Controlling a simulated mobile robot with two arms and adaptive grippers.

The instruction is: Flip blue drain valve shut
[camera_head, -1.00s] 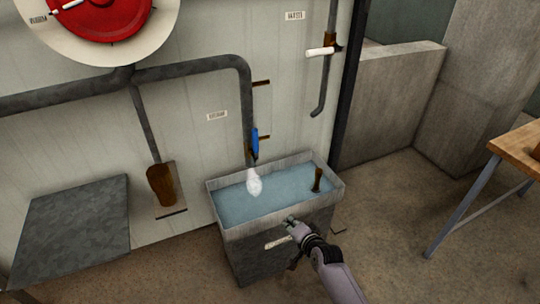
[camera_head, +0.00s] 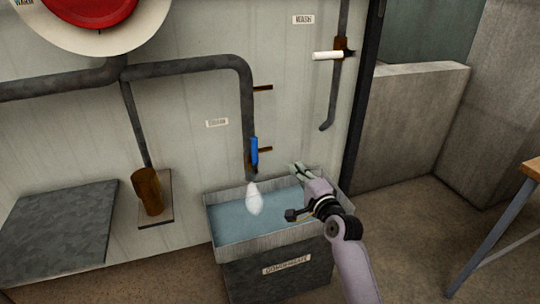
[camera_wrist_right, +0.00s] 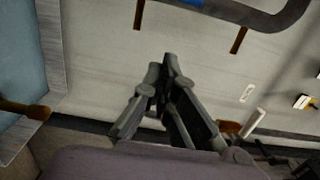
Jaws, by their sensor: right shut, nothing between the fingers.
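The blue drain valve (camera_head: 254,151) is a small upright blue handle on the lower end of the dark vertical pipe (camera_head: 247,100), above the water trough. White steam or water shows below the pipe's end. My right gripper (camera_head: 298,170) is over the right part of the trough, to the right of the valve and a little lower, apart from it. Its fingers are closed together and empty, as the right wrist view (camera_wrist_right: 167,70) also shows. A bit of blue shows at the top edge of that view. My left gripper is not in view.
The grey trough (camera_head: 275,248) full of water stands below the pipe against the wall. A white-handled valve (camera_head: 328,56) is on another pipe at upper right. A red wheel (camera_head: 85,8) is at upper left. A dark slab (camera_head: 55,225) is at lower left.

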